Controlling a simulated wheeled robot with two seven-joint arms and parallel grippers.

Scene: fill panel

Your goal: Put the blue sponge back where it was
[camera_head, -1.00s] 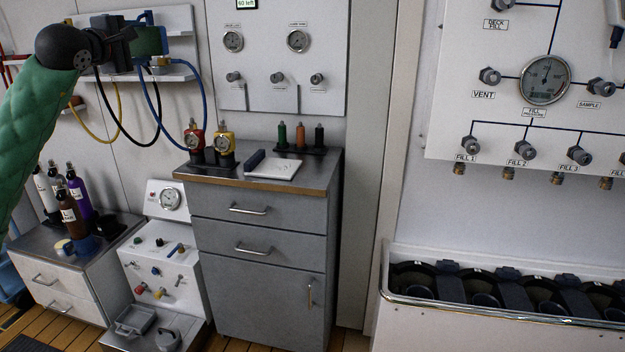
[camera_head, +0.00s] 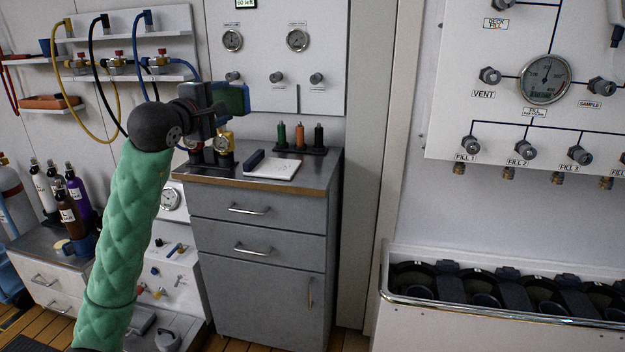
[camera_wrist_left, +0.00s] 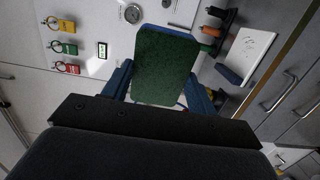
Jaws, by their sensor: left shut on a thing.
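The sponge (camera_head: 234,98), blue with a green scouring face, is held by my left gripper (camera_head: 222,97). It is up in the air in front of the gauge panel and above the left part of the grey cabinet. In the left wrist view the sponge (camera_wrist_left: 166,66) shows its green face, with a thin blue edge at the top, between the two blue fingers. The gripper is shut on it. My right gripper is in neither view.
Wall shelves with hoses are at the left. A lower cabinet (camera_head: 52,283) holds several bottles. The cabinet top's front right is clear.

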